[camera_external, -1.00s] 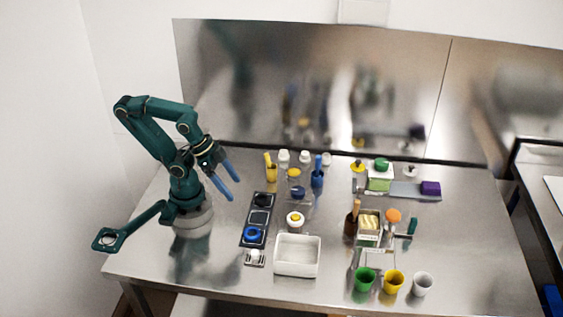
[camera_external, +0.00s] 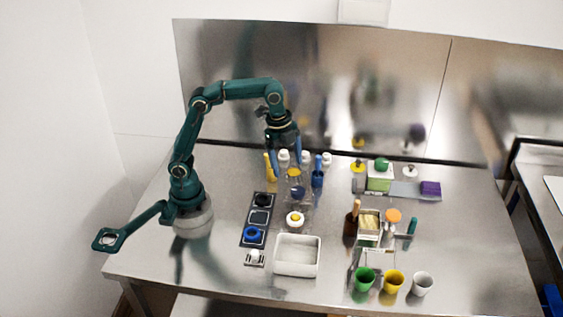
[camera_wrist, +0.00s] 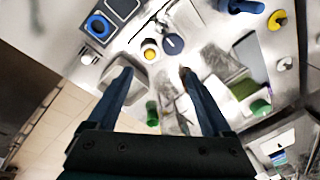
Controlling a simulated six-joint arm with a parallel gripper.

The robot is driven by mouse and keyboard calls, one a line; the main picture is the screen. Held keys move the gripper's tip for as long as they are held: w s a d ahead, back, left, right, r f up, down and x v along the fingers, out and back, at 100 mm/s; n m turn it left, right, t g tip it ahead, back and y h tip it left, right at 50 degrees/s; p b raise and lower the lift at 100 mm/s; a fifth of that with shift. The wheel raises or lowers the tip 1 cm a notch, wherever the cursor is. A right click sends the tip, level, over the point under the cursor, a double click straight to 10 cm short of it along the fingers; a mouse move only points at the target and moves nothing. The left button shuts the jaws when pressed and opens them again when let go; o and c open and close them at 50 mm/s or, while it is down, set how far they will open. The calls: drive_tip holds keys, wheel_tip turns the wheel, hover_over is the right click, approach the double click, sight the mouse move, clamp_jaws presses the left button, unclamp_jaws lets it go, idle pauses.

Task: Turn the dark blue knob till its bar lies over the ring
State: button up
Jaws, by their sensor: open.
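A dark blue round knob (camera_external: 298,192) stands near the middle of the bench, behind a white jar with a yellow top (camera_external: 295,218). In the wrist view the dark blue knob (camera_wrist: 173,44) is a disc beyond my fingers; its bar's direction is too small to tell. A bright blue ring (camera_external: 252,235) lies on a dark panel to the left; it also shows at upper left in the wrist view (camera_wrist: 98,27). I cannot tell whether this is the task's ring. My gripper (camera_external: 285,165) is open and empty, pointing down above the bench, apart from the knob.
A white bin (camera_external: 298,268) stands in front of the knob. Yellow (camera_external: 270,172) and blue (camera_external: 317,178) upright tools flank the area behind. Green (camera_external: 365,280), yellow (camera_external: 394,282) and white cups stand front right. The bench's front left is clear.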

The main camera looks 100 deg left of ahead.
drive_tip(key=g, duration=0.2)
hover_over(299, 190)
wheel_tip(299, 190, down, 6)
drive_tip(key=shift+d, duration=0.1)
drive_tip(key=shift+f, duration=2.9)
drive_tip(key=shift+n, duration=0.3)
clamp_jaws()
